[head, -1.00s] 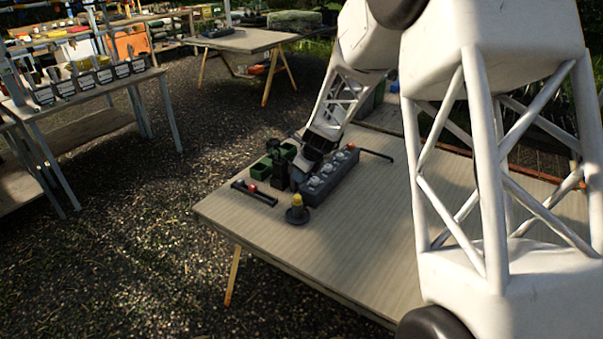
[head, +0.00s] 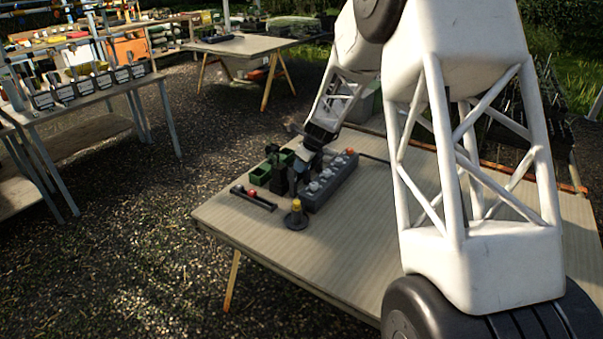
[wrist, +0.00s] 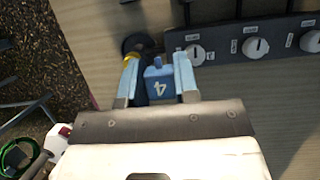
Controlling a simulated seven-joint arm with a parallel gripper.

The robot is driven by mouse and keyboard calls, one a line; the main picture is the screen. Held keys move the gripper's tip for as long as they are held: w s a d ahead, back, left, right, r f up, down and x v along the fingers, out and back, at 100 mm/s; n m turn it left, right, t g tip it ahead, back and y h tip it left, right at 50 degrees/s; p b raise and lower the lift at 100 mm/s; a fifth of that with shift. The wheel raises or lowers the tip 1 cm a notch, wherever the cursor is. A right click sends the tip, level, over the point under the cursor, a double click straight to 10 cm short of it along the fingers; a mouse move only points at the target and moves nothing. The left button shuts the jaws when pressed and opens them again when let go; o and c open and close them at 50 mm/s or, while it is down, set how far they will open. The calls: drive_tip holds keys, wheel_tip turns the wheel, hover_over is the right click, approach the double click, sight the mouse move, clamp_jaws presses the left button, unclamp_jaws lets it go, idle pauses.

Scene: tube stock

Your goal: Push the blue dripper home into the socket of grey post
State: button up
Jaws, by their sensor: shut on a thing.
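The blue dripper (wrist: 159,80), a small block marked with a 4, sits between the two fingers of my gripper (wrist: 158,72) in the wrist view. My gripper is shut on it. In the head view my gripper (head: 301,172) is low over the table, beside the long grey box; the dripper is too small to make out there. A dark post with a yellow top and round base (head: 296,216) stands in front of the box. Its dark base (wrist: 136,43) shows just beyond the left finger in the wrist view. I cannot tell which thing is the grey post; no socket is visible.
The grey box (head: 335,186) carries a row of white knobs. Green bins (head: 261,173) stand left of my gripper. The table's front middle (head: 345,250) is clear.

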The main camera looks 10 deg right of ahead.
drive_tip(key=w+d, duration=0.4)
drive_tip(key=w, duration=0.3)
drive_tip(key=w+d, duration=0.4)
drive_tip(key=w, duration=0.4)
drive_tip(key=w+d, duration=0.3)
drive_tip(key=w, duration=0.5)
drive_tip(key=shift+w+d+f, duration=0.1)
drive_tip(key=shift+d+f, duration=0.15)
drive_tip(key=shift+d, duration=0.15)
drive_tip(key=shift+f, duration=0.4)
drive_tip(key=shift+f, duration=1.85)
drive_tip(key=shift+f, duration=0.4)
drive_tip(key=o, duration=1)
drive_tip(key=shift+c, duration=0.2)
drive_tip(key=shift+r, duration=0.1)
